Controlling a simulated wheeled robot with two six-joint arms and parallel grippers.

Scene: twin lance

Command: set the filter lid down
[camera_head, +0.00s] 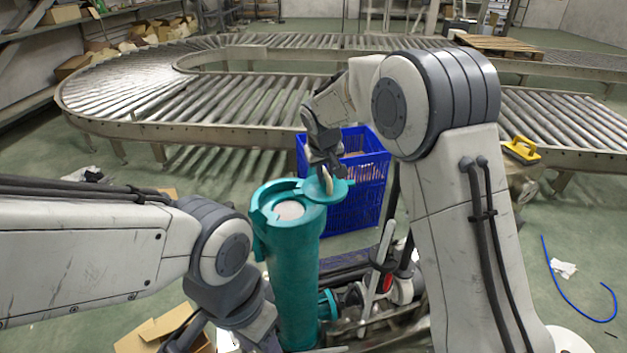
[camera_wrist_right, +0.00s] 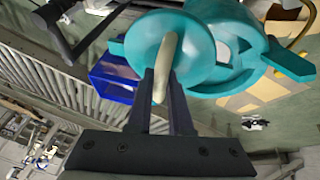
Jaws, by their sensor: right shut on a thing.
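The filter lid (camera_head: 338,187) is a teal disc with a pale handle across its top. My right gripper (camera_head: 328,178) is shut on that handle; the grip also shows in the right wrist view (camera_wrist_right: 162,82), with the lid (camera_wrist_right: 190,50) just beyond the fingers. The teal filter housing (camera_head: 290,255) is a tall upright cylinder with a white round filter (camera_head: 289,210) in its open top. The lid is at the right side of the housing's rim, partly overlapping it in the head view; I cannot tell whether they touch. My left arm reaches in at lower left, its fingertips out of sight.
A blue crate (camera_head: 357,215) stands behind the housing on the right. A roller conveyor (camera_head: 240,100) curves across the back. An open cardboard box (camera_head: 160,335) sits at lower left.

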